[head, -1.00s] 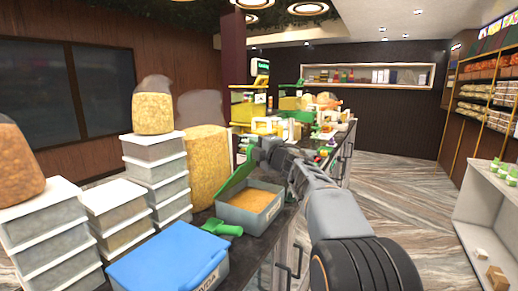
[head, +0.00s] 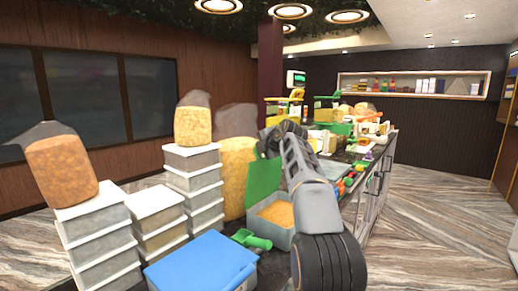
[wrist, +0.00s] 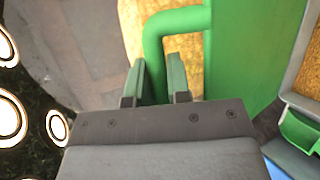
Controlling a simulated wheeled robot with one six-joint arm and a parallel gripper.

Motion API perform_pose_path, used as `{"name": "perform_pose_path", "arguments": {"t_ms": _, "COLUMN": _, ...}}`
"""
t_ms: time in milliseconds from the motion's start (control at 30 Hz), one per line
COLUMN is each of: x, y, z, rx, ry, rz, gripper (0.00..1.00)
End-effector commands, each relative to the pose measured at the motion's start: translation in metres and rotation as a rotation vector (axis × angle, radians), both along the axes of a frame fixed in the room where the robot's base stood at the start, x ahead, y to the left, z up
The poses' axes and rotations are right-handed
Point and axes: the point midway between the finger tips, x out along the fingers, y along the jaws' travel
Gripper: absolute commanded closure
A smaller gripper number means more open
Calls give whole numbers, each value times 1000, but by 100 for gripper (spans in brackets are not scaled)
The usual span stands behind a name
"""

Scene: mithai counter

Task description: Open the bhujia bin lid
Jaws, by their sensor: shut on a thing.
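The bhujia bin is a grey box (head: 292,238) with orange-brown bhujia (head: 277,213) inside. Its green lid (head: 263,185) stands raised, roughly upright, at the bin's left back side. My gripper (head: 268,148) is at the lid's upper edge in the head view. In the wrist view my gripper (wrist: 158,82) is shut on the lid's green bar handle (wrist: 180,20), which bends down between the two fingers. The green lid panel (wrist: 245,60) fills the area right of the fingers. The fingertips are partly hidden by my arm in the head view.
A green scoop (head: 250,239) lies left of the bin. A bin with a blue lid (head: 200,265) stands in front. Stacked white-lidded boxes (head: 192,180) and bags of snacks (head: 192,120) stand at left. A large bag (head: 236,165) is behind the lid. The floor at right is clear.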

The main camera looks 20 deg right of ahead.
Motion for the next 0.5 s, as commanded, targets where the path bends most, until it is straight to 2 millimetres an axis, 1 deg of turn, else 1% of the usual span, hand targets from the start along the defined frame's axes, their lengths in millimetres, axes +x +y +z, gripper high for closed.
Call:
{"name": "perform_pose_path", "arguments": {"t_ms": 33, "x": 0, "y": -2, "z": 3, "rx": -6, "ry": -2, "rz": -7, "gripper": 100}}
{"name": "perform_pose_path", "arguments": {"t_ms": 500, "x": 1, "y": 2, "z": 4, "rx": -16, "ry": 12, "rz": -5, "gripper": 100}}
